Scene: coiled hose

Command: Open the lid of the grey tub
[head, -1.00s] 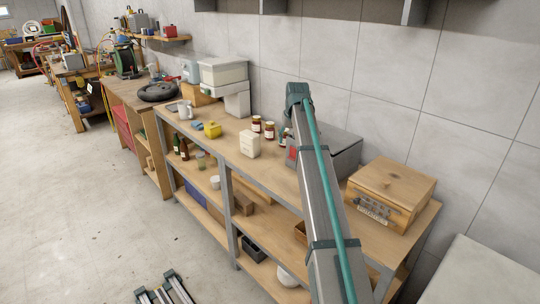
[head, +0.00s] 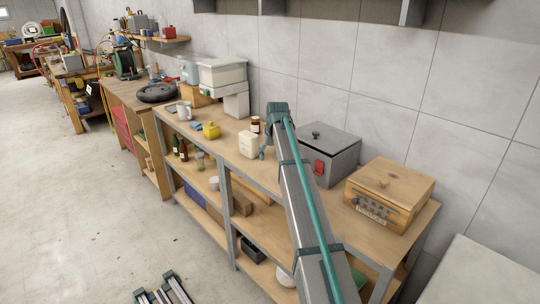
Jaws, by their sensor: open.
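The grey tub (head: 333,158) stands on the workbench top near the wall, right of my arm's end. Its flat grey lid (head: 332,138) lies down over it and has a small dark knob. A red latch-like part (head: 319,168) is on the tub's front, partly behind my arm. My gripper (head: 264,151) shows only as a small teal part below the arm's end, left of the tub and beside a cream container. It is open and apart from the tub; most of it is hidden by the arm.
A wooden box (head: 390,190) stands close to the right of the tub. The cream container (head: 248,145), a brown jar (head: 255,125) and a yellow pot (head: 211,131) stand to the left on the workbench (head: 233,160). The wall is close behind the tub.

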